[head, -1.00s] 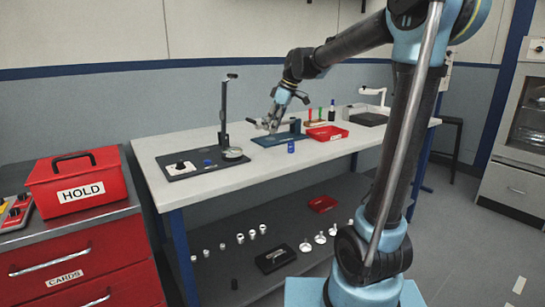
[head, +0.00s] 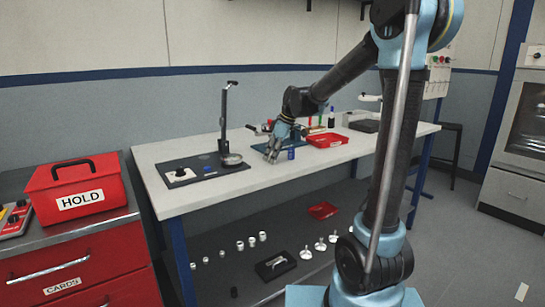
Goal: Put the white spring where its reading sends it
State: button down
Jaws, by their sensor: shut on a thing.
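My gripper (head: 272,157) is low over the front part of the white workbench (head: 225,184), fingers pointing down. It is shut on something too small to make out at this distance. I cannot pick out the white spring by itself anywhere in view. A tall dark stand with a lever and a round pan (head: 231,160) is on a dark plate left of the gripper. A blue-based bench device (head: 307,132) is partly hidden behind the gripper. A small blue cylinder (head: 291,154) stands just right of the fingers.
A red tray (head: 328,141) lies farther right on the bench. A red box marked HOLD (head: 77,192) is on the left cabinet. The lower shelf holds white cylinders, a black tray (head: 275,265), white funnel-like parts and a red tray (head: 323,210).

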jog(key=c, duration=1.4)
grip_release()
jog(key=shift+f, duration=0.1)
jog(key=shift+o, duration=0.2)
jog(key=v, duration=1.2)
jog(key=s+d+f+m+h, duration=0.2)
jog(key=s+d+f+m, duration=0.5)
jog(key=s+d+f, duration=0.4)
jog(key=s+d+f+m+t+h, duration=0.1)
jog(key=s+d+f+m, duration=0.7)
jog(key=s, duration=1)
jog(key=d+f+h, duration=0.1)
jog(key=d+f, duration=0.2)
jog(key=f, duration=0.1)
jog(key=shift+d+f, duration=0.2)
jog(key=shift+d, duration=0.15)
jog(key=shift+s, duration=0.1)
